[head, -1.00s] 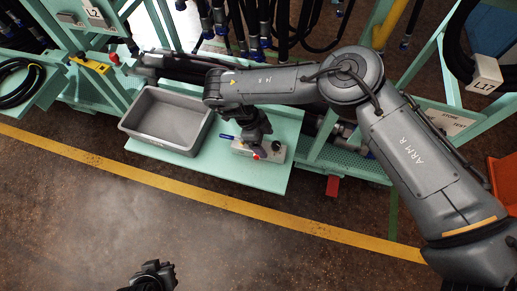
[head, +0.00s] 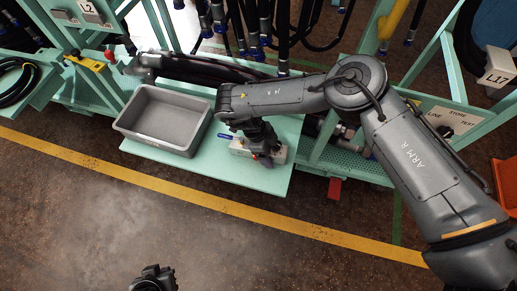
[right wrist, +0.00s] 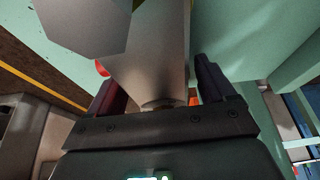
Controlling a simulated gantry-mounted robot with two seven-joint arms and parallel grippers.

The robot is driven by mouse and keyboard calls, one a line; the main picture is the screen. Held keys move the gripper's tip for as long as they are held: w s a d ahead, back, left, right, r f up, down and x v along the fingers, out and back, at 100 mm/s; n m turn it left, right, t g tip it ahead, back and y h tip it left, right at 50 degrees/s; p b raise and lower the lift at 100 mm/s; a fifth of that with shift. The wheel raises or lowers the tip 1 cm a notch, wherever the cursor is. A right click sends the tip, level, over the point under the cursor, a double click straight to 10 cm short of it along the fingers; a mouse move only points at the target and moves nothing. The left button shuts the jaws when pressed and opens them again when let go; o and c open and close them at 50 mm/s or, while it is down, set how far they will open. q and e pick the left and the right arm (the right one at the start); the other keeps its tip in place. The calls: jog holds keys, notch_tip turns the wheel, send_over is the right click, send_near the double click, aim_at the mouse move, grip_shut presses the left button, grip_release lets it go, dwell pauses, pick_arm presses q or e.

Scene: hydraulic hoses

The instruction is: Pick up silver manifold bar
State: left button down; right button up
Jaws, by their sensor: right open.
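The silver manifold bar (head: 278,156) lies on the pale green shelf (head: 232,174), with a blue-handled part at its left end and a red spot on its near side. My right gripper (head: 261,153) is over the bar and hides its middle. In the right wrist view, the open fingers (right wrist: 160,92) stand on either side of a silver-grey body, the bar (right wrist: 158,55); I cannot tell if they touch it. A dark part, seemingly my left gripper (head: 154,280), shows at the bottom edge of the head view; its fingers are unclear.
A grey open tray (head: 163,146) stands left of the bar on the same shelf and looks empty. Black hoses (head: 205,68) lie and hang behind. Green frame posts (head: 325,132) stand to the right. The floor in front is clear beyond a yellow line (head: 200,204).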

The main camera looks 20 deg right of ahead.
jog(key=c, duration=1.4)
jog(key=shift+r, duration=0.1)
